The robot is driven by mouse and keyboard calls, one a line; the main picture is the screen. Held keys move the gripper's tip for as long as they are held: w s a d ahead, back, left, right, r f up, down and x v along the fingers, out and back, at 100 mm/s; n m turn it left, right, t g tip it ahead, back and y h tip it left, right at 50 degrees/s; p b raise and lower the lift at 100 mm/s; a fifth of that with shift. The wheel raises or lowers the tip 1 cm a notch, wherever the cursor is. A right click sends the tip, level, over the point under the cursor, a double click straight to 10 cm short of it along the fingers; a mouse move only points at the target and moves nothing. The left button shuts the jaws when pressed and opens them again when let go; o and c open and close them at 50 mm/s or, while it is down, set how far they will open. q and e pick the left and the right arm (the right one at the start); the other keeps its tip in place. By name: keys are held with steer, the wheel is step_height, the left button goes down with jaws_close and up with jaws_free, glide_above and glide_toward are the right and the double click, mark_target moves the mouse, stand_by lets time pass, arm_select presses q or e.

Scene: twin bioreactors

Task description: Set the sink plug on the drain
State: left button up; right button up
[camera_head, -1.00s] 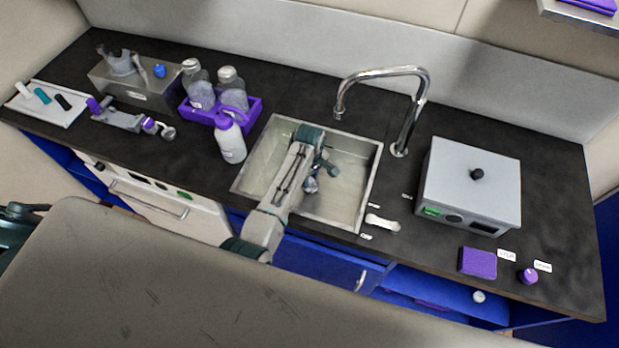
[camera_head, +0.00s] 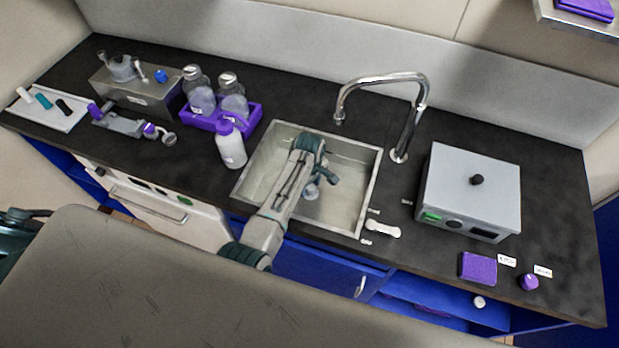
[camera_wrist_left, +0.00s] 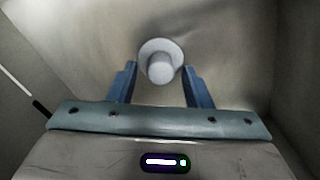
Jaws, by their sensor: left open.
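The sink (camera_head: 372,190) is a steel basin set into the dark counter. My left gripper (camera_head: 322,180) reaches down into it, near the basin floor. In the left wrist view my left gripper (camera_wrist_left: 158,80) is open, one blue finger on each side. A pale round plug (camera_wrist_left: 160,62) with a raised knob shows between the fingertips, apart from both fingers. In the head view a small pale round part (camera_head: 310,192), probably the plug, shows beside the gripper. I cannot make out the drain or whether the plug covers it. My right gripper is not in view.
The faucet (camera_head: 410,125) arches behind the sink. A purple rack (camera_head: 205,122) with bottles and a white bottle (camera_head: 230,147) stand left of it. A grey box (camera_head: 470,185) stands right. A white bone-shaped item (camera_head: 383,229) lies by the sink's front right corner.

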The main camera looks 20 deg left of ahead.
mark_target(310, 187)
arm_select(q)
step_height(310, 187, up, 12)
steer(key=b, duration=0.2)
steer(key=shift+f, duration=0.1)
stand_by(0.5)
